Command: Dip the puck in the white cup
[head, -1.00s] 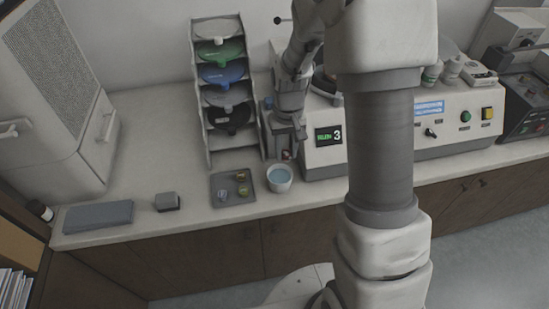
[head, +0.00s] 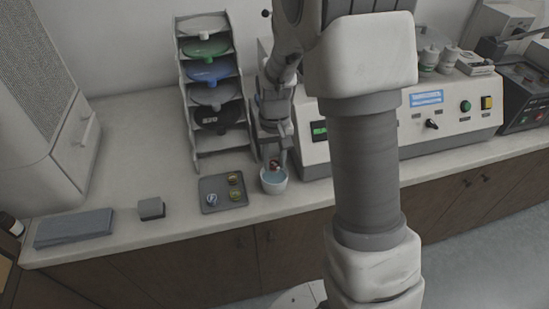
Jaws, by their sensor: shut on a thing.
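The white cup (head: 273,187) stands on the counter with blue liquid in it. My gripper (head: 273,163) points down over the cup, its fingertips at the cup's mouth. It is shut on a small reddish puck (head: 273,166), mostly covered by the fingers. The puck is at or just above the liquid; I cannot tell whether it touches it.
A grey tray (head: 209,183) with several small pucks lies left of the cup. A rack of coloured discs (head: 185,120) stands behind the tray. A machine with a green display (head: 319,131) is close on the right.

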